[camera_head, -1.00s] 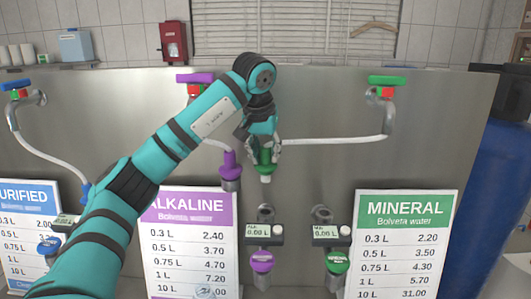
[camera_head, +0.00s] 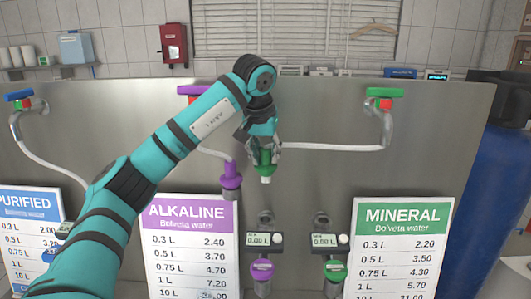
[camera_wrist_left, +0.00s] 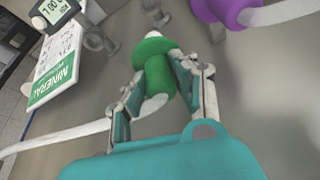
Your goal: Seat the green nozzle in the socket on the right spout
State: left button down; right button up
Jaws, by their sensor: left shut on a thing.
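The green nozzle (camera_head: 265,165) is clasped between the fingers of my left gripper (camera_head: 265,150), in front of the steel panel, with its white tip pointing down. A white hose (camera_head: 330,147) runs from the right tap to it. The left wrist view also shows the green nozzle (camera_wrist_left: 155,70) between the two fingers (camera_wrist_left: 160,85). The right spout (camera_head: 322,219) is below and to the right of the nozzle, clear of it. A display and a green ring (camera_head: 336,270) sit beneath this spout. Its socket opening is too small to make out. My right gripper is out of view.
A similar spout (camera_head: 265,218) with a purple ring (camera_head: 262,270) stands left of the right spout. The mineral price board (camera_head: 403,240) stands at the right.

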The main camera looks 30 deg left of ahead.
pick_arm(q)
jog(key=shift+p, duration=0.3)
jog(key=shift+w+d+r+p, duration=0.15)
jog(key=shift+w+d+p, duration=0.25)
jog(key=shift+d+p, duration=0.3)
jog(key=shift+w+d+p, duration=0.2)
jog(key=shift+w+d, duration=1.05)
jog(key=shift+d, duration=0.8)
jog(key=shift+w+d+p, duration=0.2)
jog(key=shift+w+d, duration=1.05)
jog(key=shift+d, duration=0.85)
jog(key=shift+w+d+p, duration=0.2)
jog(key=shift+w+d, duration=1.05)
jog(key=shift+d, duration=0.8)
jog(key=shift+f, duration=0.2)
notch_tip(320, 180, down, 10)
jog(key=b, duration=0.4)
jog(key=shift+f+b, duration=0.2)
jog(key=shift+b, duration=0.1)
jog(key=shift+a+f, duration=0.1)
jog(key=shift+f, duration=0.2)
